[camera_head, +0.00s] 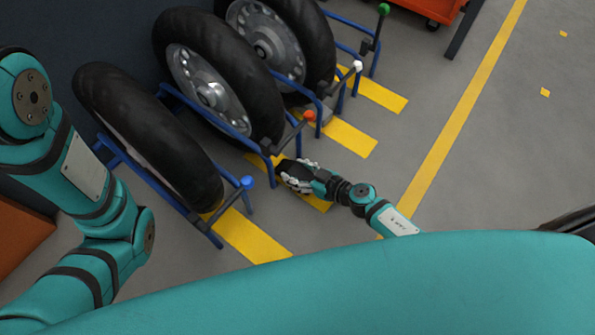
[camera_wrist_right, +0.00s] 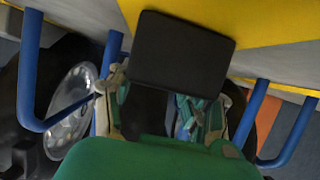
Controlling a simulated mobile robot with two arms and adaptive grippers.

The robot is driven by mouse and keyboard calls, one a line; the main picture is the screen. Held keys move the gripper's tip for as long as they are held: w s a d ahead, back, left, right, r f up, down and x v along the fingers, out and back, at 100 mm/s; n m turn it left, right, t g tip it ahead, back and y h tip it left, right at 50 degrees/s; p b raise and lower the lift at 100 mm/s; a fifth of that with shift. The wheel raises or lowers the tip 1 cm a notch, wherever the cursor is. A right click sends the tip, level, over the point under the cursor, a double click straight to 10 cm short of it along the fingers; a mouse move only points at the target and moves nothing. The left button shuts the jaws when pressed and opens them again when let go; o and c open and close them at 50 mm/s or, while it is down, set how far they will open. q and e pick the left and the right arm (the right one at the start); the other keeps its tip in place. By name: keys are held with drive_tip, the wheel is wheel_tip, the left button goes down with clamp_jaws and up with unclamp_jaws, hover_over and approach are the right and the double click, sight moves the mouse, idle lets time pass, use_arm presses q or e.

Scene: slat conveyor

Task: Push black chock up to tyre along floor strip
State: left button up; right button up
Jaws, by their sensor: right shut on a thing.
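The black chock (camera_head: 291,167) is partly hidden by my right gripper (camera_head: 297,177) in the head view. In the right wrist view the chock (camera_wrist_right: 182,52) is a dark block with rounded corners, lying over the yellow floor strip (camera_head: 319,203). My right gripper (camera_wrist_right: 165,98) is shut on it, with pale fingers on both sides. The middle tyre (camera_head: 235,90), black with a grey hub, stands upright at the upper left end of this strip. I cannot tell whether chock and tyre touch. My left arm shows at the left, but its gripper is out of view.
Blue rack rails (camera_head: 207,112) hold the tyres. Levers with a blue knob (camera_head: 247,182) and a red-orange knob (camera_head: 309,116) flank my right gripper. Another tyre (camera_head: 145,135) stands to the left. The grey floor (camera_head: 440,95) at the right is largely clear.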

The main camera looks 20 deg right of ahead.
drive_tip(key=o, duration=1.4)
drive_tip(key=shift+f, duration=0.1)
drive_tip(key=shift+c, duration=0.2)
drive_tip(key=shift+r, duration=0.3)
drive_tip(key=p+v, duration=0.5)
drive_tip(key=v, duration=0.4)
drive_tip(key=shift+s+d+r, duration=0.15)
drive_tip(key=shift+s+d, duration=0.05)
drive_tip(key=shift+s, duration=0.05)
drive_tip(key=shift+s+d+r+p, duration=0.15)
drive_tip(key=shift+s+d+p, duration=0.15)
drive_tip(key=shift+s, duration=0.1)
drive_tip(key=shift+s+d+r, duration=0.1)
drive_tip(key=shift+s+d, duration=0.3)
drive_tip(key=shift+s, duration=0.05)
